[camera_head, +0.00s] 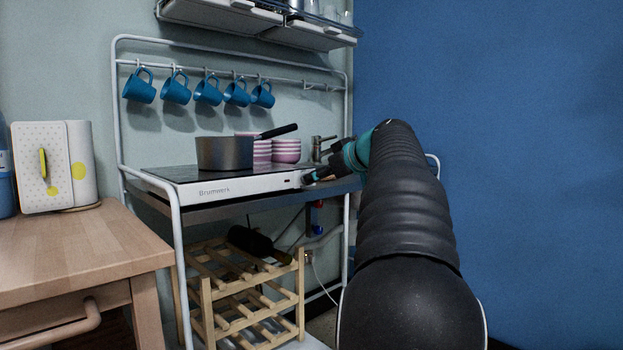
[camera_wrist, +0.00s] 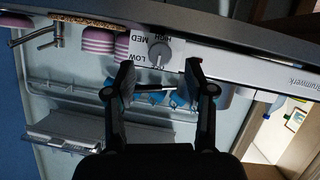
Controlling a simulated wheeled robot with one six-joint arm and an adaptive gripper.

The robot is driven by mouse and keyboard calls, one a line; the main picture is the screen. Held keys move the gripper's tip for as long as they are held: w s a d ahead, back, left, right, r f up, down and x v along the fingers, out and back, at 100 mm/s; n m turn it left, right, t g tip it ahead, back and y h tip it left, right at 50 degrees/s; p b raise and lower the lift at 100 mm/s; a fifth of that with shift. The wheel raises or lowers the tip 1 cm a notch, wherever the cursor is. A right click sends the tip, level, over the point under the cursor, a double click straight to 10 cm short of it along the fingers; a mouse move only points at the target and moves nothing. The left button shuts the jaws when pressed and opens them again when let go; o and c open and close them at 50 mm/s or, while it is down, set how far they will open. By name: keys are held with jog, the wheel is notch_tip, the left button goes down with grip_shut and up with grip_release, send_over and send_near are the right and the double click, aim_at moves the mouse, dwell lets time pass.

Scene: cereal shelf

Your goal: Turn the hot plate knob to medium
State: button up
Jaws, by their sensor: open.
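The hot plate (camera_head: 240,187) is a black-topped unit with a white front panel. Its knob (camera_wrist: 159,53) is small, round and grey, with LOW, MED and HIGH printed around it in the wrist view. I cannot tell clearly which label the knob points at. My gripper (camera_wrist: 159,76) is open, with one finger on either side of the knob's line in the wrist view and the knob just beyond the fingertips. No contact shows. In the head view my gripper (camera_head: 312,177) is at the panel's right end and hides the knob.
A pot (camera_head: 224,153) with a black handle stands on the hot plate. Pink striped bowls (camera_head: 286,151) are behind it. Blue mugs (camera_head: 208,92) hang from a rail above. A wooden rack (camera_head: 236,300) stands below, and a wooden table (camera_head: 75,245) is at left.

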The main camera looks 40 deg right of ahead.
jog(key=shift+x, duration=1.9)
jog(key=shift+c, duration=0.2)
grip_shut()
